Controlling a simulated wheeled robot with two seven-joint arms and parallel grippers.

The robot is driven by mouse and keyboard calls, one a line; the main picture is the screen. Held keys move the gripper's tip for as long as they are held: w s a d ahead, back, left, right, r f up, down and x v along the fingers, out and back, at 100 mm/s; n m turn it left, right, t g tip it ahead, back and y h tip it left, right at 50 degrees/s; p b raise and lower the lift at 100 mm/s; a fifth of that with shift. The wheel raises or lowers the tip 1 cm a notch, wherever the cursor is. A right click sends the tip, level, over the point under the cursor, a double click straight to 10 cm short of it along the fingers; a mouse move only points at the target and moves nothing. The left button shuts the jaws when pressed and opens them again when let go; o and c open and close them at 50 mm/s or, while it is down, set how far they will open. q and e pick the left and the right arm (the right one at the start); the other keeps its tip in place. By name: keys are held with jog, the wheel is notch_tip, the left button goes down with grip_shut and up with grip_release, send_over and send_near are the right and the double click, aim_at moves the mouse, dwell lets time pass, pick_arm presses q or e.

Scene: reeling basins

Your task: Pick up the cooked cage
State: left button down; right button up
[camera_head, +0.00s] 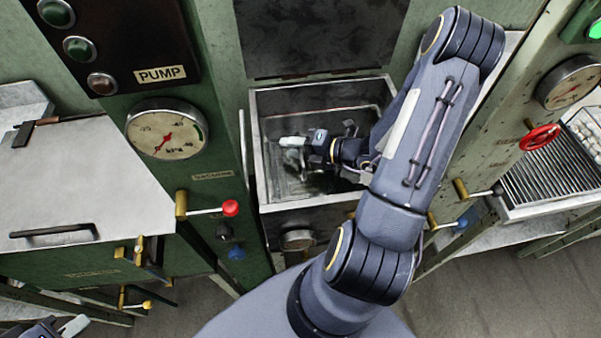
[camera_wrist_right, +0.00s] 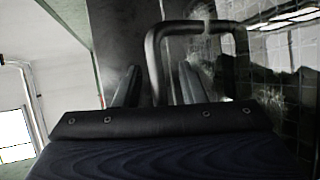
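My right arm reaches down into the open metal basin (camera_head: 275,185) in the middle of the head view. My right gripper (camera_head: 297,150) is low inside it. In the wrist view a dark bent bar handle (camera_wrist_right: 200,28) rises just ahead of my right gripper (camera_wrist_right: 158,85). The fingers stand apart, and one upright of the handle shows between them; I cannot tell whether they touch it. The handle appears to belong to the cage, whose body I cannot make out. My left gripper (camera_head: 62,328) is partly cut off at the bottom left corner, away from the basin.
A green cabinet with a gauge (camera_head: 167,130) and a red-knobbed lever (camera_head: 229,208) stands left of the basin. A pale closed lid (camera_head: 80,180) lies further left. At the right are a red valve wheel (camera_head: 540,137) and a slatted tray (camera_head: 550,170).

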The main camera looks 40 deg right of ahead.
grip_shut()
dwell(1.4)
